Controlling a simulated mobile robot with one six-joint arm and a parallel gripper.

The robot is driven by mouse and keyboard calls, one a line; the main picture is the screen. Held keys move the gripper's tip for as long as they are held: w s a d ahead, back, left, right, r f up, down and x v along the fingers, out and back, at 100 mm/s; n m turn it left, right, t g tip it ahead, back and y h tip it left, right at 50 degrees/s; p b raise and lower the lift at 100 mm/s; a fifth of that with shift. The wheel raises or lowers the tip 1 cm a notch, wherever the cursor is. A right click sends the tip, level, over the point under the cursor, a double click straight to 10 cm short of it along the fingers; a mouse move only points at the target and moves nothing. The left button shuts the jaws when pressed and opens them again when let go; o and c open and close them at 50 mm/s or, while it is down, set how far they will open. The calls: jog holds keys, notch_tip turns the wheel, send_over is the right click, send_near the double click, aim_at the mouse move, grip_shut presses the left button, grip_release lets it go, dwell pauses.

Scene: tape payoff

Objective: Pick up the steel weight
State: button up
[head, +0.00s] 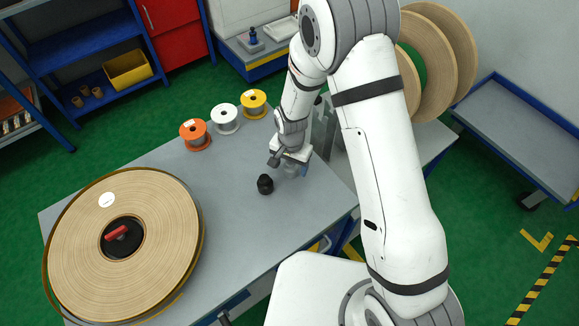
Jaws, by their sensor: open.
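A small black piece with a rounded top (265,184) stands on the grey worktable (235,245). It may be the steel weight, but I cannot tell for sure from its dark look. My gripper (290,169) is open, low over the table just right of and slightly behind the black piece, apart from it. A blurred grey-blue shape shows at the fingers; I cannot tell whether it is only the fingers or a thing between them.
A large tape reel (165,225) with a red-handled black hub fills the table's left. Orange (195,134), white (225,118) and yellow (254,103) spools line the back edge. Big upright discs (455,45) stand behind my arm. The table's middle is clear.

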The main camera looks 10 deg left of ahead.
jog(key=shift+c, duration=0.2)
jog(key=c, duration=1.4)
